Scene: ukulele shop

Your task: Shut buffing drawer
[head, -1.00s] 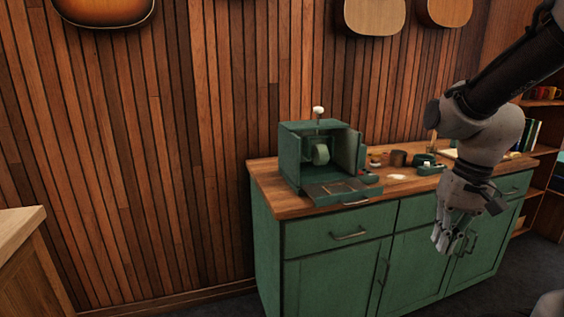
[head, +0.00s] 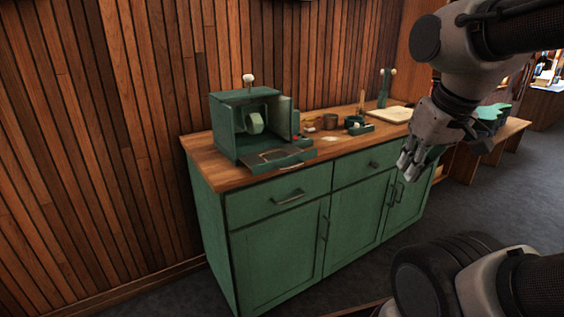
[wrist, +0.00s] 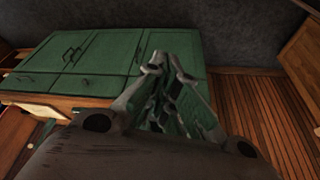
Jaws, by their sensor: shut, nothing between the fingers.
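A green buffing box (head: 225,127) with an open front stands at the left end of a wooden counter. A pale green wheel (head: 256,122) is inside it, and a white knob (head: 248,78) stands on top. The shallow buffing drawer (head: 283,162) juts out from the box's base, pulled open, with a small handle (head: 293,166) on its front edge. My gripper (head: 406,166) is shut and empty, in the air in front of the cabinet's right part, well to the right of the drawer. The wrist view shows my fingers (wrist: 168,68) in front of the green cabinet doors; I cannot make out the drawer there.
The green cabinet (head: 275,240) below has drawers and doors with bar handles. Open grey floor (head: 505,190) is on the right.

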